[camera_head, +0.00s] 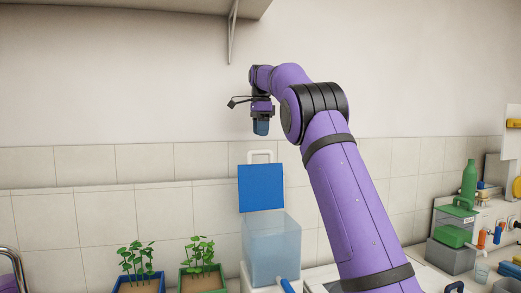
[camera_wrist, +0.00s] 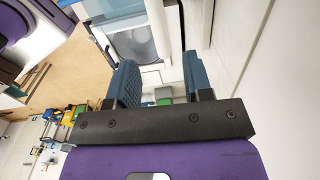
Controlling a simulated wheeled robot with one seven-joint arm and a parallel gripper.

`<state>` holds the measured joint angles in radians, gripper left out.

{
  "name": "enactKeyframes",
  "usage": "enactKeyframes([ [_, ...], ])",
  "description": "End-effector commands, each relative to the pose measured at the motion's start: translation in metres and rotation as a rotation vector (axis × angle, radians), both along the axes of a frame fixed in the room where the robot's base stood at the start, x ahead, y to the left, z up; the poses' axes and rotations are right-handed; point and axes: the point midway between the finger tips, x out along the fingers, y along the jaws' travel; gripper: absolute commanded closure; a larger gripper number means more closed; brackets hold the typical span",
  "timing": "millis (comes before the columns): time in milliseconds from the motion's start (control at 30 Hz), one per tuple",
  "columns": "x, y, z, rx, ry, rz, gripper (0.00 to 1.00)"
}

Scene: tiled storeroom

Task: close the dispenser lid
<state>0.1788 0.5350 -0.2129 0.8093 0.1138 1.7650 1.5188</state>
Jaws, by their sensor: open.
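The dispenser is a translucent pale blue box (camera_head: 271,248) on the counter in the head view. Its blue lid (camera_head: 261,188) stands upright at the back of the box, so the lid is open. A white handle (camera_head: 260,155) sticks up from the lid's top edge. My gripper (camera_head: 261,128) points down above the handle, and a gap shows between them. In the wrist view my gripper (camera_wrist: 160,78) has its two blue padded fingers apart with nothing held between them. A see-through part with white edges shows beyond the fingers there; I cannot tell exactly which part it is.
Two planters, one blue (camera_head: 140,282) and one green (camera_head: 203,280), hold seedlings left of the dispenser. A shelf (camera_head: 190,5) with a bracket hangs above. A green bottle (camera_head: 468,184) and boxes stand at the right. The wall is close behind the lid.

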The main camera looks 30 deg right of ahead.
Motion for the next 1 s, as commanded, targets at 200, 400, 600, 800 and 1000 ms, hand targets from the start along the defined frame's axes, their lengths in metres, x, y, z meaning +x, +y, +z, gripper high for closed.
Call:
enactKeyframes([
  [200, 0.000, 0.000, -0.034, 0.001, 0.003, 0.000, 0.54],
  [400, 0.002, -0.001, -0.057, -0.001, 0.001, 0.001, 0.54],
  [600, 0.002, -0.001, -0.066, -0.001, -0.001, 0.001, 0.54],
  [800, 0.002, -0.001, -0.066, -0.001, -0.001, 0.001, 0.54],
  [1000, 0.002, -0.001, -0.066, -0.001, -0.001, 0.001, 0.90],
])
